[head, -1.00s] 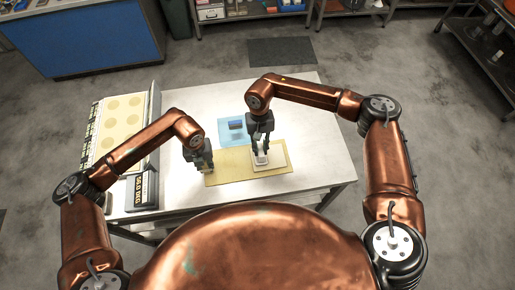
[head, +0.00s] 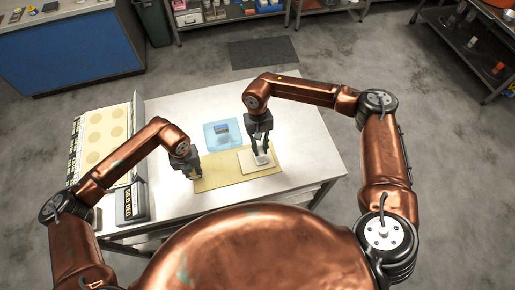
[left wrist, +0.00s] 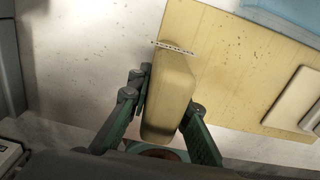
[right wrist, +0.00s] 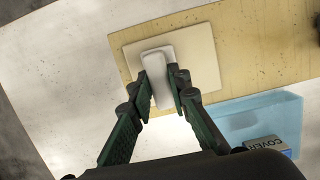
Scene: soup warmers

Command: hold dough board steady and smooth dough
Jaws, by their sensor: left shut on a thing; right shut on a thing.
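The tan dough board (head: 222,178) lies flat on the metal table, and its speckled surface shows in the left wrist view (left wrist: 235,65). A pale flat dough slab (head: 247,166) lies on its right part; it also shows in the right wrist view (right wrist: 200,45). My left gripper (head: 191,170) is at the board's left end, shut on a tan block-shaped grip (left wrist: 170,85) there. My right gripper (head: 262,150) is shut on a white smoother (right wrist: 160,70) standing on the slab. The smoother's underside is hidden.
A translucent blue tray (head: 209,137) with a small box (head: 221,128) lies just behind the board. The table's right side (head: 310,135) is clear.

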